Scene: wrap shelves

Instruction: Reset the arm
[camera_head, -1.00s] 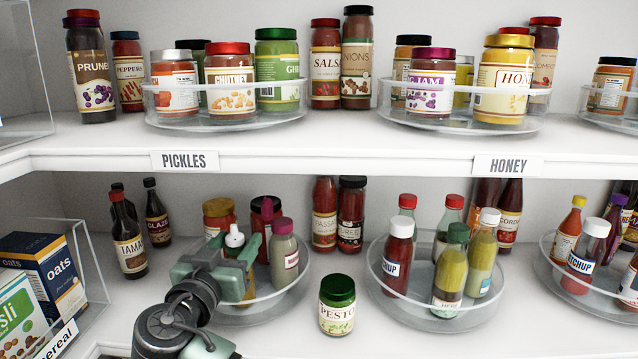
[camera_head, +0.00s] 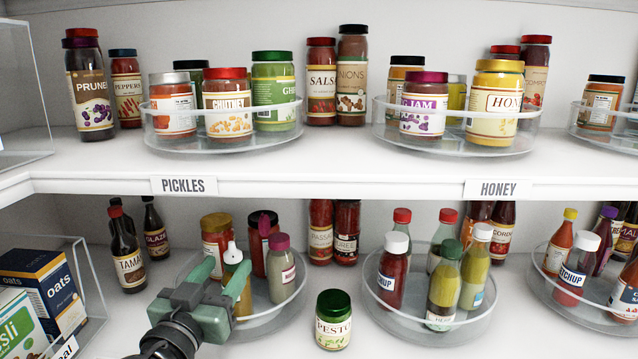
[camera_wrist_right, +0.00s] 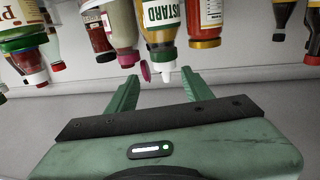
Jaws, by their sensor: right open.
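My right gripper (camera_head: 222,268) is open and empty over the near left rim of the left lower turntable (camera_head: 268,322). The mustard bottle (camera_head: 236,274), with a white nozzle cap, stands on that turntable just beyond the fingers, partly hidden by them. In the right wrist view, which is upside down, the mustard bottle (camera_wrist_right: 161,22) shows past the open fingertips of the right gripper (camera_wrist_right: 160,78), with nothing clamped between them. My left gripper is not in view.
A pesto jar (camera_head: 333,320) stands on the shelf right of the turntable. A clear bin with cereal boxes (camera_head: 45,285) is at the left. A middle turntable (camera_head: 430,333) holds sauces. The upper shelf edge (camera_head: 330,187) runs above the arm.

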